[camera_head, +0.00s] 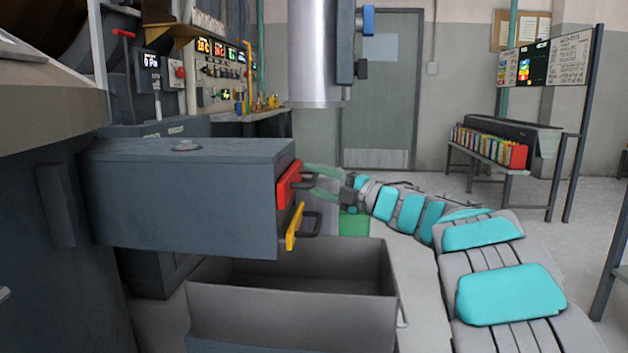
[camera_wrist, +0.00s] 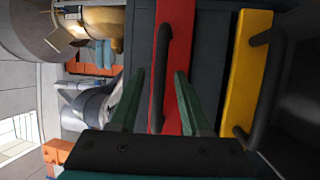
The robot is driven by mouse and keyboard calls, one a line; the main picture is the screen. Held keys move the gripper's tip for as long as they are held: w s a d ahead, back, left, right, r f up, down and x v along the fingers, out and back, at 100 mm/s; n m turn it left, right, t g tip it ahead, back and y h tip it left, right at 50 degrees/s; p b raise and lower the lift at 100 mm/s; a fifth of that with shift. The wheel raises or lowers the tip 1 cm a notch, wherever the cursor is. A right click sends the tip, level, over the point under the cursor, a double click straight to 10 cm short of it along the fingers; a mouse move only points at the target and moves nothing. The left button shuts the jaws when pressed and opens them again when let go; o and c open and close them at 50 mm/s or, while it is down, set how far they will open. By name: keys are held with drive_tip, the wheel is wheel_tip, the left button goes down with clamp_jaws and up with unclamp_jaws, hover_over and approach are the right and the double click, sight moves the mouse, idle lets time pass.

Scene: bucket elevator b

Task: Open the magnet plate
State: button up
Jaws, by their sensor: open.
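A grey box housing (camera_head: 180,200) has a red plate (camera_head: 288,184) and a yellow plate (camera_head: 295,226) on its right end, each with a dark handle. I cannot tell which is called the magnet plate. The red plate (camera_wrist: 174,50) and its black handle (camera_wrist: 163,75) show in the wrist view, with the yellow plate (camera_wrist: 248,75) to their right. My gripper (camera_head: 313,180) is at the red plate's end. Its green fingers are open, one on each side of the red plate's handle in the wrist view (camera_wrist: 159,72). Whether they touch it is not clear.
An open grey bin (camera_head: 292,316) stands below the housing. A vertical metal cylinder (camera_head: 315,55) hangs above and behind it. A control panel (camera_head: 220,65) is at the back left. A bench with colourful binders (camera_head: 488,146) stands at the right, with clear floor before it.

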clamp_jaws()
drive_tip(key=shift+f, duration=0.1)
idle(1.2)
